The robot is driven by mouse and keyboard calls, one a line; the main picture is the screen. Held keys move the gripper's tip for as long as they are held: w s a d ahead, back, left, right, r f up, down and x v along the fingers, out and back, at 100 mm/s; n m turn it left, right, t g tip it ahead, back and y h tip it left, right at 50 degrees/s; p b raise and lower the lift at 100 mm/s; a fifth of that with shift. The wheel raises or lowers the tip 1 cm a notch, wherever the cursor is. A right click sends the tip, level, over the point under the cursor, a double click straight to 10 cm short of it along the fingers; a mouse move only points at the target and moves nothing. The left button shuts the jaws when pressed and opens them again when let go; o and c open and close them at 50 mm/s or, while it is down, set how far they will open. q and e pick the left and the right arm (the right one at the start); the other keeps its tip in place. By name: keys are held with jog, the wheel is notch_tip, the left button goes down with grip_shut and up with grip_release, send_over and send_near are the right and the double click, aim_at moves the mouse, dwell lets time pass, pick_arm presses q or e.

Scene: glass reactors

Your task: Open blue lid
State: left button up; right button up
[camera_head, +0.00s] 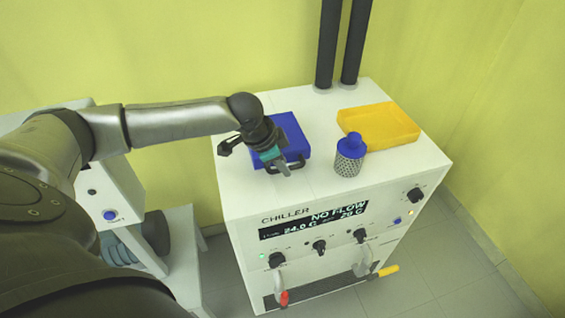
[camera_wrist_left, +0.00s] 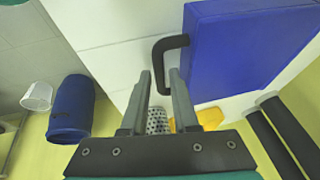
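The blue lid (camera_head: 294,128) lies flat and closed on top of the white chiller, partly hidden by my left arm. It has a black handle (camera_head: 298,162) on its front edge. In the left wrist view the blue lid (camera_wrist_left: 245,48) fills the upper right, and its black handle (camera_wrist_left: 157,52) stands just ahead of the fingertips. My left gripper (camera_head: 286,172) is at the lid's front edge, close to the handle. My right gripper is not in view.
On the white chiller (camera_head: 240,190), a blue-capped mesh cylinder (camera_head: 349,158) stands right of the lid, with a yellow tray (camera_head: 380,124) behind it. Two black pipes (camera_head: 341,45) rise at the back. In the left wrist view a blue barrel (camera_wrist_left: 72,108) and white bucket (camera_wrist_left: 38,97) stand on the floor.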

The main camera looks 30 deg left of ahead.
pick_arm(q)
grip_shut()
dwell(1.0)
